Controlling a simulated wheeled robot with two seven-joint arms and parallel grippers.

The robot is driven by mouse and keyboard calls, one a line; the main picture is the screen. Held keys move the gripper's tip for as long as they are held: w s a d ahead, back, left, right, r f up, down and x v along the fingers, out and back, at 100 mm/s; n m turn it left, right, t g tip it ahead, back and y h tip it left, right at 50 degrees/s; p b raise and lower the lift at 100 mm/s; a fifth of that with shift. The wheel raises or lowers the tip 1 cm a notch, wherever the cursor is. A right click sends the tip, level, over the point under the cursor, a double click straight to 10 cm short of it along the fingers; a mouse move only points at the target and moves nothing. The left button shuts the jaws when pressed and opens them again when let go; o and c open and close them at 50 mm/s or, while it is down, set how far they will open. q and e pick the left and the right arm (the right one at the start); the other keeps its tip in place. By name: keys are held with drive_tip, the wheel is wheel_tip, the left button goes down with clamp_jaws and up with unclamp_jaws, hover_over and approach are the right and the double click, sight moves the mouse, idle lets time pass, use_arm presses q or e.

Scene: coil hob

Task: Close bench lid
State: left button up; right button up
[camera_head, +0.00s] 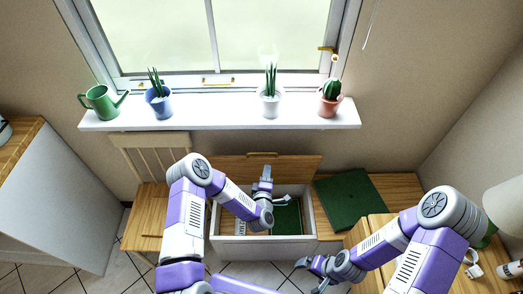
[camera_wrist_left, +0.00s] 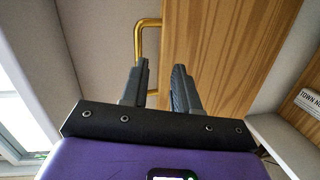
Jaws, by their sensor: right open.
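The bench (camera_head: 214,222) is a white box with its inside exposed. Its wooden lid (camera_head: 300,167) stands raised at the back, against the wall under the window sill. In the left wrist view the lid (camera_wrist_left: 230,50) is a wood panel with a gold handle (camera_wrist_left: 140,45) at its edge. My left gripper (camera_head: 266,172) is over the bench, in front of the lid. In the left wrist view its fingers (camera_wrist_left: 160,80) are apart, with the lid's edge in line with the gap; contact cannot be told. My right gripper (camera_head: 306,264) is open, low at the bench's front right.
A green cushion (camera_head: 350,200) lies on the wooden surface right of the box. A wooden chair (camera_head: 150,205) stands at left. Potted plants (camera_head: 270,95) and a green watering can (camera_head: 102,102) line the sill (camera_head: 220,115) above. A wooden cabinet (camera_head: 375,235) is at right.

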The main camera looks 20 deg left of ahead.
sight(262, 153)
use_arm(q)
drive_tip(key=w+a+n, duration=0.1)
drive_tip(key=w, duration=0.1)
drive_tip(key=w+a+r+y, duration=0.1)
drive_tip(key=w, duration=0.2)
drive_tip(key=w+a+r+n+t+y+b, duration=0.1)
drive_tip(key=w+a, duration=0.1)
drive_tip(key=w, duration=0.1)
drive_tip(key=shift+n, duration=0.3)
drive_tip(key=shift+c, duration=0.2)
clamp_jaws()
